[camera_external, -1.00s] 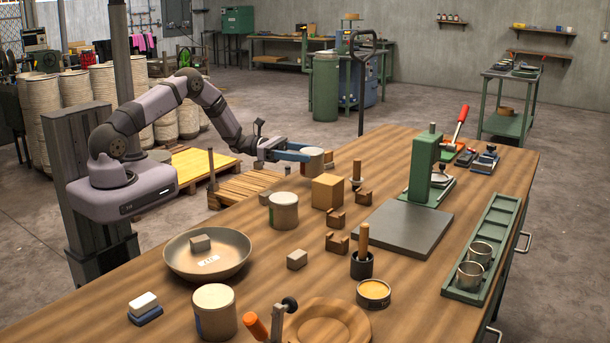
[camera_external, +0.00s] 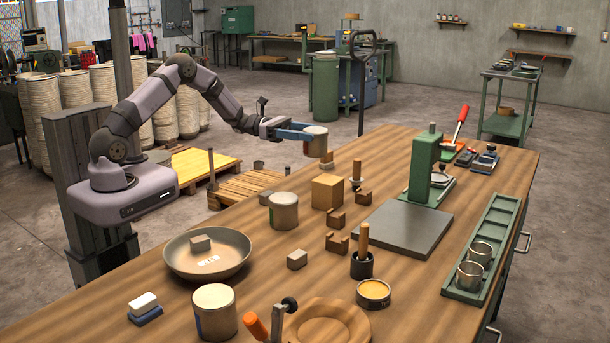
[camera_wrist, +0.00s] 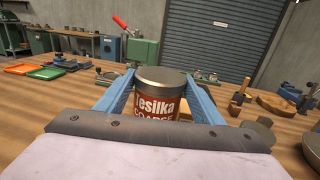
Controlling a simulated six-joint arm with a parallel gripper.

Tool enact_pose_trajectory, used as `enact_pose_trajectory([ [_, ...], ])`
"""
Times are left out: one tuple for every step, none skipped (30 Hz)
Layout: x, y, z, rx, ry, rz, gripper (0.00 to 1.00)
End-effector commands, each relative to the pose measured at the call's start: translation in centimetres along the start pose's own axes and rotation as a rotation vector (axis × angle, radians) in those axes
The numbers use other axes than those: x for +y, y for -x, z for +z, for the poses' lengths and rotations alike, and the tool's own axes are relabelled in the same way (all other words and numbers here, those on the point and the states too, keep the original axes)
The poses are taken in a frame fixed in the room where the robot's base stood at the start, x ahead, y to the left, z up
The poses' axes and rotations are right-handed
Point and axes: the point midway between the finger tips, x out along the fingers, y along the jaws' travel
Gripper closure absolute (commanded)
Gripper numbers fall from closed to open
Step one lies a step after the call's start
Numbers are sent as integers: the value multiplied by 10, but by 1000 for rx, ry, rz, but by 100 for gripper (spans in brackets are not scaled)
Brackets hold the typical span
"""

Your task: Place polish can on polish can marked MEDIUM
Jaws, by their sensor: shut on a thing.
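My gripper (camera_external: 314,133) is shut on a polish can (camera_external: 316,144), which I hold upright above the far left part of the bench. One similar pale can (camera_external: 284,213) stands on the bench left of the wooden block, nearer the camera than my gripper. Another pale can (camera_external: 214,314) stands at the front left. No label text shows on these two, so I cannot tell which is marked MEDIUM.
A wide bowl (camera_external: 180,265) with a small block in it is at left. A green press (camera_external: 423,168) and steel plate (camera_external: 400,229) are to the right.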

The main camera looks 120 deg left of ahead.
Motion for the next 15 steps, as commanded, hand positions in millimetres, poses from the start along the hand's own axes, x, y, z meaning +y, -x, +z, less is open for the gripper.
enact_pose_trajectory([
  [-7,-9,17,-4,-8,-20,70],
  [-10,-14,25,-5,-8,-31,70],
  [-17,-21,36,-5,-9,-47,70],
  [-22,-27,45,-5,-9,-61,70],
  [-28,-32,54,-5,-9,-75,70],
  [-39,-40,66,-5,-8,-96,70],
  [-50,-46,74,-4,-6,-113,70],
  [-60,-51,82,-4,-6,-130,70],
  [-76,-57,90,-4,-4,-154,70],
  [-89,-60,95,-3,-3,-172,70],
  [-102,-64,99,-3,-3,-190,70],
  [-120,-66,103,-2,-1,-214,70],
  [-134,-66,104,-1,1,-232,70],
  [-147,-66,106,-2,0,-249,70],
  [-161,-64,104,-1,2,-267,70],
])
